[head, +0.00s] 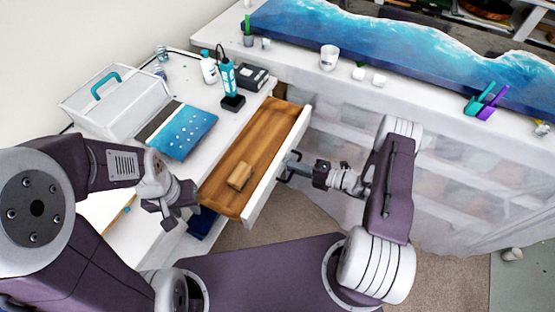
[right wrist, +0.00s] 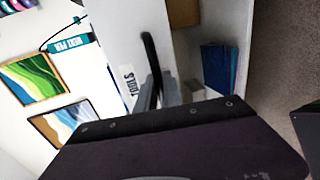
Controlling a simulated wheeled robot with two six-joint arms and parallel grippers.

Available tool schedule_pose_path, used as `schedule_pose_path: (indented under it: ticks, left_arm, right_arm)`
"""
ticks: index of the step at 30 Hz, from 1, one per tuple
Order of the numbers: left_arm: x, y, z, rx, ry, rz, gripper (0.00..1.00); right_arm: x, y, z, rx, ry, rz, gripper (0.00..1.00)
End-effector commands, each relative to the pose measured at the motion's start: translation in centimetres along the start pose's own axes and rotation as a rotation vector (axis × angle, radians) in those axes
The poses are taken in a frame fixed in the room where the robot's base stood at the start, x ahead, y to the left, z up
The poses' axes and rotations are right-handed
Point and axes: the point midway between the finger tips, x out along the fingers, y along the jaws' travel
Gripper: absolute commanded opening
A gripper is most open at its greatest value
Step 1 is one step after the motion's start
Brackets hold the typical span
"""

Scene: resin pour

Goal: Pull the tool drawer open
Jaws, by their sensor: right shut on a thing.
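The tool drawer (head: 275,172) is pulled well out of the white bench. Its wooden inside shows, with a small wooden block (head: 240,176) lying in it. My right gripper (head: 292,165) is shut on the dark drawer handle at the outer face of the white drawer front. In the right wrist view the dark handle (right wrist: 151,62) stands beside a "TOOLS" label (right wrist: 129,80) on the drawer front. My left gripper (head: 172,208) hangs to the left of the drawer, apart from it; its finger gap is not clear.
The bench holds a white toolbox (head: 112,100) with a teal handle, a blue dotted panel (head: 182,130), a teal device on a black stand (head: 231,90) and a white bottle (head: 208,68). A covered table with a blue resin slab (head: 400,55) stands behind right.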

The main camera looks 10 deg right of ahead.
Motion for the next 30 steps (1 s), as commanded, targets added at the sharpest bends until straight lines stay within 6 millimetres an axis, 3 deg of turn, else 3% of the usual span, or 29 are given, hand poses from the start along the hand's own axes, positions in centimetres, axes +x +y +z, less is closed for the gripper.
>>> schedule_pose_path:
  ticks: [3, 9, 26, 27, 28, 30]
  left_arm:
    - [0.1, 0.0, 0.0, 0.000, 0.000, 0.000, 0.36]
    - [0.1, 0.0, 0.0, 0.000, 0.000, 0.000, 0.36]
    - [0.2, 0.0, 0.0, 0.000, 0.000, 0.000, 0.36]
    - [0.2, 0.0, 0.0, 0.000, 0.000, 0.000, 0.36]
    - [0.2, 0.0, 0.0, 0.000, 0.000, 0.000, 0.36]
    - [0.2, 0.0, 0.0, 0.000, 0.000, 0.000, 0.36]
  right_arm:
    - [-2.0, -0.4, 0.2, 0.000, -0.006, 0.001, 0.00]
    - [-4.1, -0.8, 0.2, -0.001, -0.005, 0.001, 0.00]
    - [-5.0, -1.0, 0.1, -0.002, -0.002, 0.000, 0.00]
    - [-5.0, -1.0, 0.1, -0.002, -0.003, 0.000, 0.22]
    - [-5.0, -1.0, 0.1, -0.002, -0.002, 0.000, 0.30]
    - [-5.0, -1.0, 0.1, -0.002, -0.002, 0.000, 0.32]
